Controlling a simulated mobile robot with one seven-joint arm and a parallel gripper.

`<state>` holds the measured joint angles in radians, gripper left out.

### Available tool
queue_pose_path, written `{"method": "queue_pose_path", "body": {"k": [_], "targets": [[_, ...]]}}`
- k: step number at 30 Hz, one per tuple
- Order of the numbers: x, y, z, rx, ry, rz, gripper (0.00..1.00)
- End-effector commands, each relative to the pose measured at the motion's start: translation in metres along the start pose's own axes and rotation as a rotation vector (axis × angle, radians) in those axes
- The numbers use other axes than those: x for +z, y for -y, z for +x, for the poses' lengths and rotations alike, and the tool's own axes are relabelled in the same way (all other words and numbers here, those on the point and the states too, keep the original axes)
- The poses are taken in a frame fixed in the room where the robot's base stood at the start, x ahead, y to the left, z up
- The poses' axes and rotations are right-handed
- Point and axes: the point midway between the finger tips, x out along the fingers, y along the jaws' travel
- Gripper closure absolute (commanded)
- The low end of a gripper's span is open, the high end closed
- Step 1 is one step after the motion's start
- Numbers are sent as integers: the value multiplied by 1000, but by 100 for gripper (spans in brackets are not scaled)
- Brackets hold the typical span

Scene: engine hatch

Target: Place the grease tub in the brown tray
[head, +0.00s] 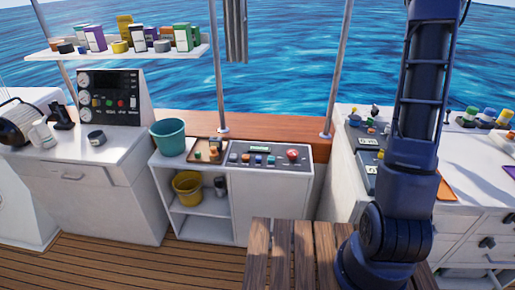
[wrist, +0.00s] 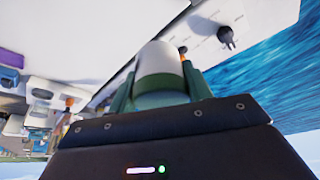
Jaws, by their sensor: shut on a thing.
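My gripper (wrist: 158,82) shows in the wrist view, its two green fingers on either side of a white cylinder with a green lower band. I take this to be the grease tub (wrist: 158,68); no label can be read, and its lower end is hidden by my gripper's dark housing. It is held clear of the surfaces in view. In the head view my arm rises out of the top of the picture, so the gripper and tub do not show there. A small brown tray (head: 202,158) with a few small items in it sits on the middle counter.
A teal bucket (head: 168,137) stands left of the tray, and a control panel (head: 262,160) with a red button lies right of it. A shelf (head: 130,52) of cans and boxes hangs at upper left.

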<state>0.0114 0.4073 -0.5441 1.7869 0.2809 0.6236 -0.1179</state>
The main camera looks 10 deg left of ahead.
Motion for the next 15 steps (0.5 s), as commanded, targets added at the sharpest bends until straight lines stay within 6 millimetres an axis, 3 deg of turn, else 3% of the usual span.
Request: {"method": "queue_pose_path", "body": {"k": [1, 3, 15], "targets": [[2, 24, -1, -19, -1, -44, 76], [6, 55, -2, -43, -2, -101, 76], [47, 224, -4, -122, -4, -297, 76]]}}
